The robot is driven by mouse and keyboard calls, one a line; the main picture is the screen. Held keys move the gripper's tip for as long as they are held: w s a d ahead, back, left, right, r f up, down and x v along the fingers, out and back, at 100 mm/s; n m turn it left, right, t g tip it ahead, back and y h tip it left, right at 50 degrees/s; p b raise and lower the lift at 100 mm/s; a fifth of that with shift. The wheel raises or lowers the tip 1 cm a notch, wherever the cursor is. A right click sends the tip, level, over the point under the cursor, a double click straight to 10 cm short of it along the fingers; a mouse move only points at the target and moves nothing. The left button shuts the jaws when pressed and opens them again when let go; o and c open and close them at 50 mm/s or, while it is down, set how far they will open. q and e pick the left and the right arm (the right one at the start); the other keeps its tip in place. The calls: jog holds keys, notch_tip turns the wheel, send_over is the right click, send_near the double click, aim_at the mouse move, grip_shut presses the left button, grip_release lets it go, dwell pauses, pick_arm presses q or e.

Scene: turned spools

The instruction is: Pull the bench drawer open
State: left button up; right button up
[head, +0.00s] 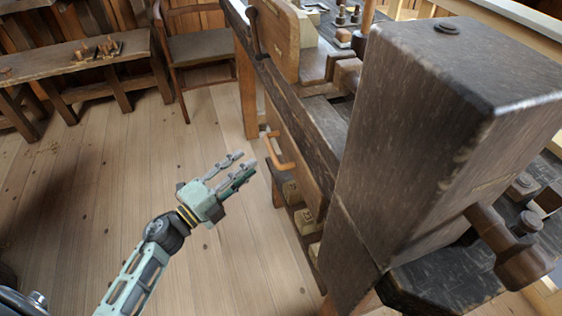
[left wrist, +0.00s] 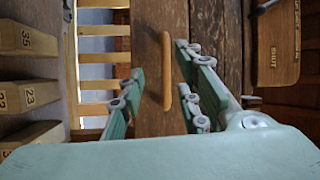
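The bench drawer shows as a brown wooden front (head: 300,163) under the dark bench top in the head view, and it looks flush with the bench. Its light wooden bar handle (head: 278,151) stands out on the left side. My left gripper (head: 247,159) is open and empty, just left of the handle, with a small gap apparent. In the left wrist view the drawer front (left wrist: 148,50) lies ahead, and the handle (left wrist: 167,70) runs upright between the spread fingers (left wrist: 158,68), closer to the right finger. My right gripper is not in view.
The bench's large dark block (head: 430,130) fills the right side. Numbered wooden blocks (head: 306,221) sit on a low shelf below the drawer. A chair (head: 200,45) and a low table (head: 75,58) stand at the back left. The plank floor (head: 110,170) is clear.

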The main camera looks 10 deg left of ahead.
aim_at(271, 147)
pick_arm(q)
jog(key=shift+m+h, duration=0.7)
jog(key=shift+m, duration=0.2)
jog(key=x, duration=0.9)
jog(key=shift+s+d+r+b, duration=0.2)
jog(key=shift+s+d+b, duration=0.1)
jog(key=shift+s+d, duration=0.05)
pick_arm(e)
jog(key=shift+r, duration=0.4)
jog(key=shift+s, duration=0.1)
pick_arm(q)
grip_shut()
